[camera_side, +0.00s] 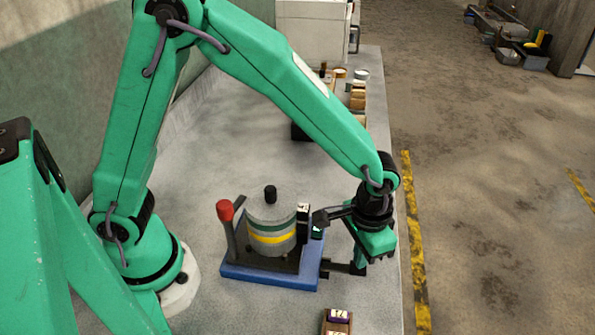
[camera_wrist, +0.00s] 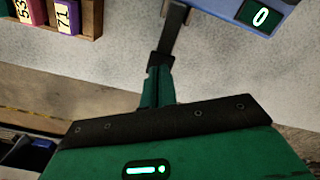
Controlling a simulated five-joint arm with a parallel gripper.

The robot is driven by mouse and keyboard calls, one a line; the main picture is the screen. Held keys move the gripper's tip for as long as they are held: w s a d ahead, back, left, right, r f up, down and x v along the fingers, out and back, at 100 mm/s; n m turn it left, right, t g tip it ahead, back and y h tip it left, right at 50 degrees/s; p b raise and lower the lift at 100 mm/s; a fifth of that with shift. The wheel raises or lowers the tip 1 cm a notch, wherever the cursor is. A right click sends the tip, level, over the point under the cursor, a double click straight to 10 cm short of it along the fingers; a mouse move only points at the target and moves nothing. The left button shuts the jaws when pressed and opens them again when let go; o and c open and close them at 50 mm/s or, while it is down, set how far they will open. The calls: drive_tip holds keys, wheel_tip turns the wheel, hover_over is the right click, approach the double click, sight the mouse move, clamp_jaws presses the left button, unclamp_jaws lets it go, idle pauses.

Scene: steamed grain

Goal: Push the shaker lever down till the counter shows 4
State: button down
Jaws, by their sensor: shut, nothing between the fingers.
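The shaker has a blue base (camera_side: 270,277) and a grey drum (camera_side: 268,212) with green and yellow bands. Its lever with a red knob (camera_side: 225,210) stands nearly upright on the drum's left side. The counter (camera_wrist: 261,17) shows 0 in the wrist view, at the top right on a blue edge. My gripper (camera_side: 340,268) is shut and empty. It is low at the right end of the blue base, across the drum from the lever. In the wrist view its dark fingertips (camera_wrist: 174,18) point toward the top edge beside the blue base. Whether they touch the base is unclear.
A wooden rack with numbered blocks (camera_side: 338,318) lies in front of the shaker; it also shows in the wrist view (camera_wrist: 92,20). Several small items (camera_side: 358,92) and a white box (camera_side: 312,32) stand at the back.

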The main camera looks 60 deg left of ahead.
drive_tip(key=shift+f, duration=1.1)
drive_tip(key=shift+r, duration=3.05)
wheel_tip(320, 180, up, 3)
drive_tip(key=shift+r, duration=0.2)
drive_tip(key=shift+f, duration=0.2)
drive_tip(key=shift+f, duration=3.1)
